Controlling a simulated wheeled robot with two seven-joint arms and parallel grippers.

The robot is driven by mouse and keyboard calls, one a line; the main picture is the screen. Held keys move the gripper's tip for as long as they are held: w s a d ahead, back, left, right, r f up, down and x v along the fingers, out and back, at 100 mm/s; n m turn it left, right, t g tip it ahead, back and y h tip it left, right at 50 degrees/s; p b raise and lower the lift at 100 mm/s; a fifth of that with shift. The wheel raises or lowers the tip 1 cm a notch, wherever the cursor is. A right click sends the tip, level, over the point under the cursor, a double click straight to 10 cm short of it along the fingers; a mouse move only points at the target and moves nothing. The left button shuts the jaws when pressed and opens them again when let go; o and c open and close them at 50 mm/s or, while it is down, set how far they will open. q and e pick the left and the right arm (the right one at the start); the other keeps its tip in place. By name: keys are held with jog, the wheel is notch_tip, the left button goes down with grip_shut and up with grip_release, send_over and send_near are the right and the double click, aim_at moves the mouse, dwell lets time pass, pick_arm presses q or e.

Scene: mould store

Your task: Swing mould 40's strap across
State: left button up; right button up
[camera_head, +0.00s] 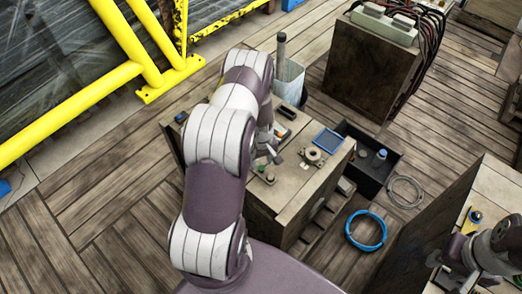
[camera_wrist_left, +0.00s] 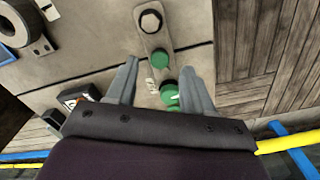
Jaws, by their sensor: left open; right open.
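The mould block (camera_head: 300,187), a pale-topped box, stands in the middle of the head view. Its top (camera_wrist_left: 90,60) fills much of the left wrist view. A grey metal strap (camera_wrist_left: 152,40) lies there, with a dark bolt (camera_wrist_left: 151,20) at its far end and a green knob (camera_wrist_left: 160,58) nearer me. A second green knob (camera_wrist_left: 170,92) sits beside my right-hand finger, partly covered by it. My left gripper (camera_wrist_left: 160,66) is open over the strap, its fingers either side of the first knob; whether they touch is unclear. My right gripper (camera_head: 440,264) is open at the lower right.
A ring-shaped fitting (camera_head: 312,155) and a blue-framed tray (camera_head: 328,140) are on the same top. A black bin (camera_head: 376,175) stands behind right. A blue hose coil (camera_head: 366,231) lies on the floor. Yellow railing (camera_head: 75,110) runs at left; plank floor is clear there.

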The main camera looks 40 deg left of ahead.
aim_at(261, 167)
pick_arm(q)
notch_tip(261, 167, up, 10)
dwell(0.3)
jog(key=shift+f, duration=0.1)
